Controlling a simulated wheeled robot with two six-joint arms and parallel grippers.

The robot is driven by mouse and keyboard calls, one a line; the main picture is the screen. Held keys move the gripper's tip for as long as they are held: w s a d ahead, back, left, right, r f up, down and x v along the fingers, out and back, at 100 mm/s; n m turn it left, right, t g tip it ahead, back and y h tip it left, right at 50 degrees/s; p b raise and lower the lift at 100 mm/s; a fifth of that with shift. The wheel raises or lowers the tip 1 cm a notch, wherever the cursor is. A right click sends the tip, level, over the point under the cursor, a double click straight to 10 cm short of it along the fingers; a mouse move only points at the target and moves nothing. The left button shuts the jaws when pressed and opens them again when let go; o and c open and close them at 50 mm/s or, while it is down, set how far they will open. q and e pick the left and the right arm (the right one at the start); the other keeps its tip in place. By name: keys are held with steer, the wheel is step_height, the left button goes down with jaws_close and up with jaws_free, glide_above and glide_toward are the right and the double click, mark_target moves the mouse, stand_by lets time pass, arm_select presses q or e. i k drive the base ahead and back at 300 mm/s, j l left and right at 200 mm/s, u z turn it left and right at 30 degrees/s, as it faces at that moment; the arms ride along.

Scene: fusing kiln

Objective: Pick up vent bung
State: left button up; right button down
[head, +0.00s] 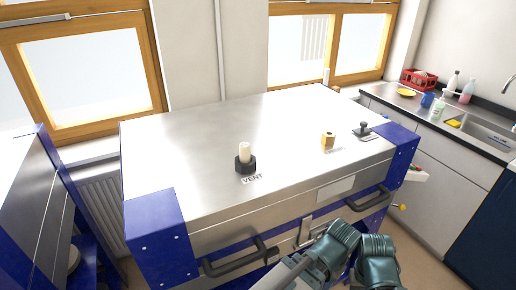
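The vent bung (245,151) is a pale cream cylinder. It stands upright in a black collar (245,166) on the kiln's steel lid (200,132), behind a label reading VENT (252,179). Its lower part is hidden inside the collar. Teal and grey links of my arm show at the bottom, right of centre, in front of the kiln. No fingers of either gripper can be made out, and nothing of mine touches the bung.
A small yellow-brown block (328,139) and a black knob (363,129) stand on the lid's right side. Black handles (240,262) stick out in front. A sink counter (455,127) with bottles and a red crate (418,79) is at right. The lid around the bung is clear.

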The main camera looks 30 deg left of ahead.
mark_target(244, 147)
steer(key=k+l+u, duration=0.1)
steer(key=k+l, duration=0.15)
steer(key=k, duration=0.15)
steer(key=k+l, duration=0.25)
steer(key=k, duration=0.15)
steer(key=i+l, duration=0.1)
steer(key=i, duration=0.35)
steer(key=j+u, duration=0.05)
